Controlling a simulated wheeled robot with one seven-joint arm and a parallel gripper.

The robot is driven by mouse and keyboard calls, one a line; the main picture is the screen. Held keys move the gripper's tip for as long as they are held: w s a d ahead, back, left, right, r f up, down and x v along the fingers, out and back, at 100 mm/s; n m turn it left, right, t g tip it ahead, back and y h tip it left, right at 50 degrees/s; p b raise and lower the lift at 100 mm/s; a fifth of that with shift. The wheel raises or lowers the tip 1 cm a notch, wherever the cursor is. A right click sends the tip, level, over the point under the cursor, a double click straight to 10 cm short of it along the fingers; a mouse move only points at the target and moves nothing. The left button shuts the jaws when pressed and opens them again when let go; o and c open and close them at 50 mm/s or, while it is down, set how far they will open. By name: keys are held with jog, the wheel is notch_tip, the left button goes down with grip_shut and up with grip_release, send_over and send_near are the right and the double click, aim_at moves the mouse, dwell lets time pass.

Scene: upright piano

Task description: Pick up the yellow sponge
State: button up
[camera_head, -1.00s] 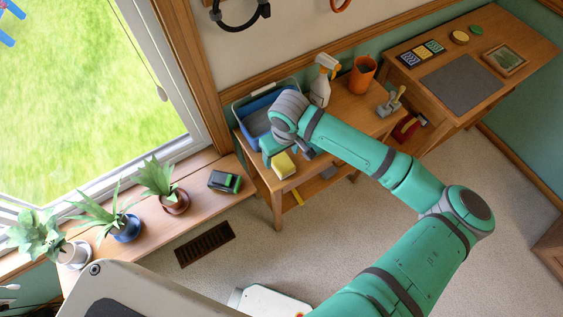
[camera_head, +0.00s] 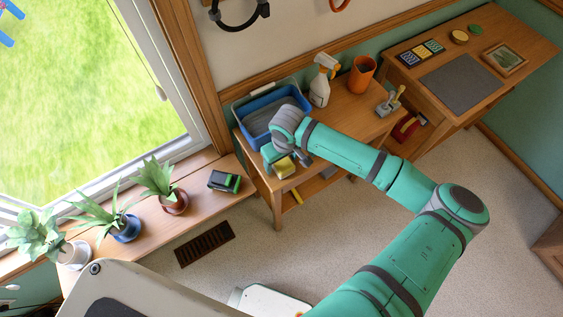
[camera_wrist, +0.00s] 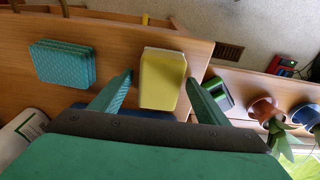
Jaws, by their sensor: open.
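The yellow sponge (camera_head: 284,167) lies on the wooden side table near its front left corner. In the wrist view the yellow sponge (camera_wrist: 162,80) shows with a paler edge, between my two fingers and slightly beyond their tips. My gripper (camera_wrist: 162,78) is open, with one finger on each side of the sponge.
A teal sponge-like block (camera_wrist: 62,62) lies left of the sponge in the wrist view. A blue bin (camera_head: 262,104), a spray bottle (camera_head: 321,88) and an orange cup (camera_head: 362,75) stand behind. A black-and-green object (camera_head: 225,181) and potted plants line the windowsill.

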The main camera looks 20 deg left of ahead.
jog(key=shift+f, duration=0.25)
dwell(0.4)
jog(key=c, duration=1.2)
jog(key=shift+r, duration=0.15)
